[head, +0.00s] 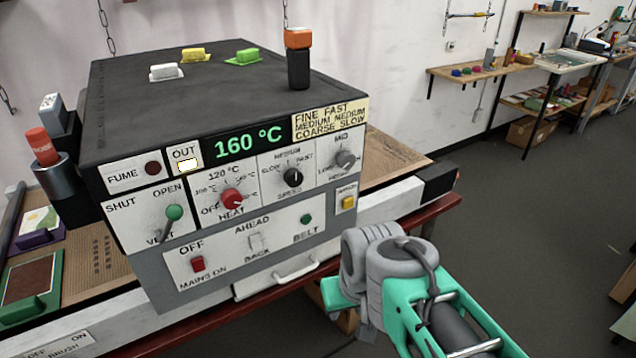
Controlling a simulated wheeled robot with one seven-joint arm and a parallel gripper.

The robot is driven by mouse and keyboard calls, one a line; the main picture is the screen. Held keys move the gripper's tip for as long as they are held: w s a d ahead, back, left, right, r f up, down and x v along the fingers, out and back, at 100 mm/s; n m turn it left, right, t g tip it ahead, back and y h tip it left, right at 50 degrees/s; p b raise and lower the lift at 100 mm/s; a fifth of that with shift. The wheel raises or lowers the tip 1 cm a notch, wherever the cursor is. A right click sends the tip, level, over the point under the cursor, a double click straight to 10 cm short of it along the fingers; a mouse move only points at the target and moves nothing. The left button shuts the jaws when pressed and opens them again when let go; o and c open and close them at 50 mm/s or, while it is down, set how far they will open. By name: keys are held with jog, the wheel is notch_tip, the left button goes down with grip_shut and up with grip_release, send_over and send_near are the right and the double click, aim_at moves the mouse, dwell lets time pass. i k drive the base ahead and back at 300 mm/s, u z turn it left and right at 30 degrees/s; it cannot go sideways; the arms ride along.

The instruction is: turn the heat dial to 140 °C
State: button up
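The red heat dial (231,198) sits on the white front panel of a dark box-shaped machine (160,100), left of the speed knob (292,177). Printed temperature marks ring it, with "120 °C" legible above and "OFF" at its lower left. Its pointer is too small to read surely. The green display (243,143) above reads 160 °C. My gripper (340,298) is at the lower right, in front of the machine and apart from the dial. Grey rounded parts of my arm largely hide its fingers, so its opening does not show.
A white handle (296,271) juts out below. An orange-topped black object (298,60) stands on the machine. Open floor lies to the right.

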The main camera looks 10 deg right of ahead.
aim_at(232, 199)
jog(key=z, duration=1.3)
jog(key=k, duration=0.95)
jog(key=u, duration=2.45)
